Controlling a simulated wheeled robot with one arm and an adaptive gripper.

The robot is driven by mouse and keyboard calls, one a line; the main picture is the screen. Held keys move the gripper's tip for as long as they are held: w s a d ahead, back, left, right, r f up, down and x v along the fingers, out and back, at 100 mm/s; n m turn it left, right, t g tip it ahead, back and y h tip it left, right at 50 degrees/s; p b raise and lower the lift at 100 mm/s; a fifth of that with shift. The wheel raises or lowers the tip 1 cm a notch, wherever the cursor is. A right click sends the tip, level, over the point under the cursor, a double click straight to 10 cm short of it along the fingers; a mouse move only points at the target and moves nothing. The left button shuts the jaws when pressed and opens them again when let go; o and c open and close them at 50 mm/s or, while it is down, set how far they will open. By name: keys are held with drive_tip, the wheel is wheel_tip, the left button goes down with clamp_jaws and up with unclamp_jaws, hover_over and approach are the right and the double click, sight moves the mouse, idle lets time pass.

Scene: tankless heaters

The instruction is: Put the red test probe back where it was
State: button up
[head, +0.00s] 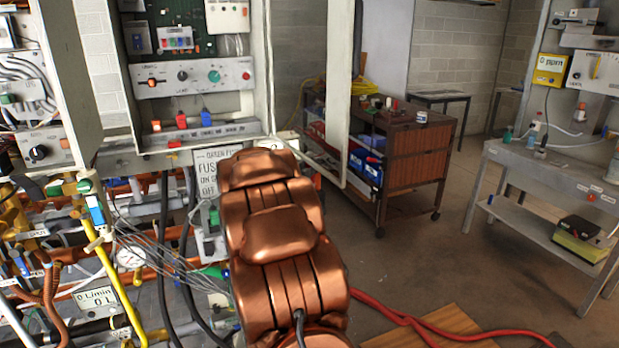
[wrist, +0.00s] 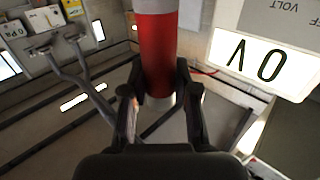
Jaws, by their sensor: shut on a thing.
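The red test probe (wrist: 160,50) is a red cylinder with a pale band at the top and a grey lower end, upright in the wrist view. My gripper (wrist: 160,92) is shut on it, one dark finger on each side of its lower part. A lit display reading 0 V (wrist: 265,62) appears upside down to the right of the probe, with a grey panel marked VOLT above it. In the head view my copper arm covers the middle, and I cannot make out the gripper or the probe there. The probe's former place cannot be told from these frames.
An open cabinet with a control panel (head: 190,78) stands behind my arm. Pipes, cables and a round gauge (head: 130,258) crowd the left. A wooden cart (head: 412,160) and a grey bench (head: 560,175) stand to the right. A red hose (head: 425,325) crosses the otherwise fairly clear floor.

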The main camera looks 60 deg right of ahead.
drive_tip(key=shift+f+p, duration=0.3)
drive_tip(key=shift+f, duration=1.8)
drive_tip(key=shift+f, duration=0.1)
drive_tip(key=shift+f, duration=0.1)
drive_tip(key=o, duration=0.9)
drive_tip(key=shift+a+r, duration=0.1)
drive_tip(key=shift+r, duration=0.1)
drive_tip(key=s+a+b, duration=0.2)
drive_tip(key=a, duration=0.9)
drive_tip(key=shift+s+a, duration=0.15)
drive_tip(key=shift+a, duration=0.2)
